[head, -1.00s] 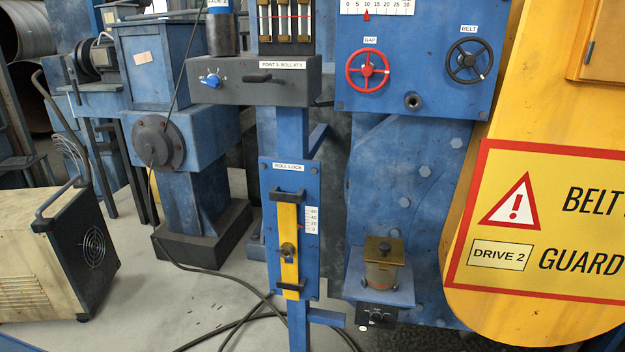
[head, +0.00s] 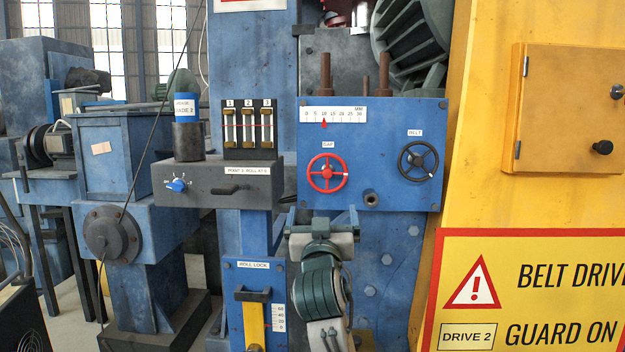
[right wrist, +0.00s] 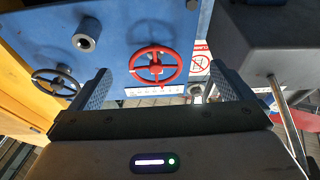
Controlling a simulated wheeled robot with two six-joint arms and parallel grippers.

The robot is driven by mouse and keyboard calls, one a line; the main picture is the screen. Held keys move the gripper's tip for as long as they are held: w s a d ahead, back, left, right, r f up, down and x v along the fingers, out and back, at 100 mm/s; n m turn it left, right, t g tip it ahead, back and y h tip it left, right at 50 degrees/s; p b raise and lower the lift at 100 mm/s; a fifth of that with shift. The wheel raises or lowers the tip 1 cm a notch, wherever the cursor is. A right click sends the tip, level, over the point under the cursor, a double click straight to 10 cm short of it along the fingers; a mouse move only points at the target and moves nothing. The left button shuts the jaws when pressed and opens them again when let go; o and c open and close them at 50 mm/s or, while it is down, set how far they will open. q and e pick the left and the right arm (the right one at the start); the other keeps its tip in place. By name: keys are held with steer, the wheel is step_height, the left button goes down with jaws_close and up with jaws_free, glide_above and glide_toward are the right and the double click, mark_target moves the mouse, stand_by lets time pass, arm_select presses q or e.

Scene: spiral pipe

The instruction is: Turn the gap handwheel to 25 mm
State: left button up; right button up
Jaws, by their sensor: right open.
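The red gap handwheel (head: 327,174) is on the blue panel, under a "GAP" label. Above it, the white mm scale (head: 345,115) runs from 0 to 30, and its red pointer (head: 324,123) stands at about 10. My right gripper (head: 322,214) is open and empty, just below and in front of the handwheel in the head view. In the right wrist view, the handwheel (right wrist: 157,66) shows between the two spread fingers of my right gripper (right wrist: 163,84), beyond them, with no contact visible. My left gripper is out of view.
The black belt handwheel (head: 418,161) is right of the gap wheel. A short round stub (head: 371,199) sticks out below them. A dark grey box (head: 215,185) with a blue knob projects at left. The yellow belt guard (head: 470,190) stands at right.

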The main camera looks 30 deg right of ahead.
steer(key=h, duration=0.1)
glide_toward(327, 171)
steer(key=shift+m, duration=0.4)
steer(key=p+x, duration=0.2)
steer(key=x, duration=0.2)
steer(key=p+x, duration=0.3)
steer(key=x, duration=0.2)
steer(key=shift+r+p, duration=0.3)
steer(key=shift+p, duration=0.05)
steer(key=shift+w+d+p, duration=0.3)
steer(key=shift+w+d, duration=0.1)
steer(key=shift+w, duration=0.2)
steer(key=shift+c, duration=0.4)
